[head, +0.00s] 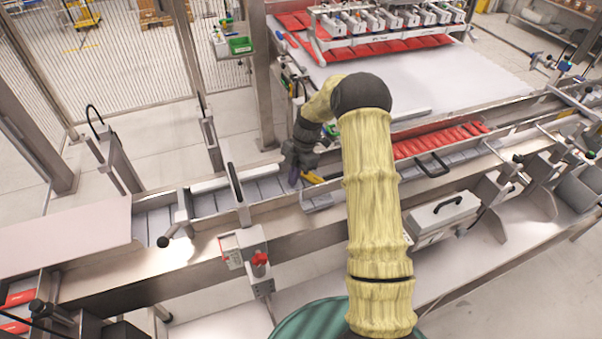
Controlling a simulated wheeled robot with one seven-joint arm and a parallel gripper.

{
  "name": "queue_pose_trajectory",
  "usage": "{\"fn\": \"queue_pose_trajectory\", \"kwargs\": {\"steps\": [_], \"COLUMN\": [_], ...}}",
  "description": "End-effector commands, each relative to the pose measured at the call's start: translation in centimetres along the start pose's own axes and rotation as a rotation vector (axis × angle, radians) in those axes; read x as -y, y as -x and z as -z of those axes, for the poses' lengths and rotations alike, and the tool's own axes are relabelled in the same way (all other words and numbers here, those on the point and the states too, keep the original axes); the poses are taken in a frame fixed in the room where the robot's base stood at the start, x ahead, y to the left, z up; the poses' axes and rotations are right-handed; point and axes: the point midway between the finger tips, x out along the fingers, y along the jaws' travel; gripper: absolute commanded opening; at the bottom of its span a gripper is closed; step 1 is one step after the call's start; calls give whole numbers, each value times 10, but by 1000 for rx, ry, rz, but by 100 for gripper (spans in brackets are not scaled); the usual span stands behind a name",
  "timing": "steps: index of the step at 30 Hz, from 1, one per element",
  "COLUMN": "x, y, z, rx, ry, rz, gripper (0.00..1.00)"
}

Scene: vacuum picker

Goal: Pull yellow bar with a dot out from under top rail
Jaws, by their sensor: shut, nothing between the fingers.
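My gripper (299,174) is at the conveyor channel in the middle of the picture, pointing down. Its fingertips are small and partly hidden, and I see nothing held in it. A small yellow piece (313,178) shows just right of the gripper, low beside the channel. It may be the yellow bar, but no dot can be made out. A purple piece (293,176) shows at the gripper's left side. A metal rail (335,185) runs along the channel near them. I cannot tell which rail is the top one or whether the yellow piece touches it.
A suction picker (385,22) stands behind.

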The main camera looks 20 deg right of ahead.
Motion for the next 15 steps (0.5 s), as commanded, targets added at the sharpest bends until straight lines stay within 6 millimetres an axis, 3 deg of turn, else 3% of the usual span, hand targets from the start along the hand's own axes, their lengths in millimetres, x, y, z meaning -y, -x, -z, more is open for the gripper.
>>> {"fn": "queue_pose_trajectory", "kwargs": {"steps": [1, 9, 15], "x": [-1, -1, -2], "y": [-3, 55, 88], "z": [8, 4, 5], "rx": [1, 4, 2], "ry": [3, 0, 1], "rz": [0, -4, -3], "gripper": [0, 0, 0]}}
